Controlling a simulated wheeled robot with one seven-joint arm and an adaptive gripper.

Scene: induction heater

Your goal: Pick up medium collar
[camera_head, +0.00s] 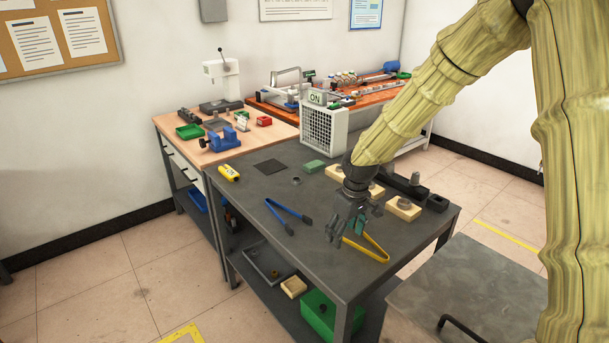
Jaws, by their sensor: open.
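My gripper (334,235) is open above the dark grey workbench (258,190), with its fingers pointing down near the front edge. No object shows between its fingers. A small grey ring (296,181) lies on the bench behind and left of my gripper. Another grey round part (404,202) sits on a wooden block (402,211) at the right. I cannot tell which ring-like part is the medium collar. My arm hides part of the bench and some of the wooden blocks.
Blue tongs (290,211) and yellow-handled tongs (372,250) lie near my gripper. A yellow meter (229,173), a green block (314,166) and a dark square pad (270,166) lie farther back. The heater box (324,131) shows "ON". A blue vise (219,139) stands on the left bench.

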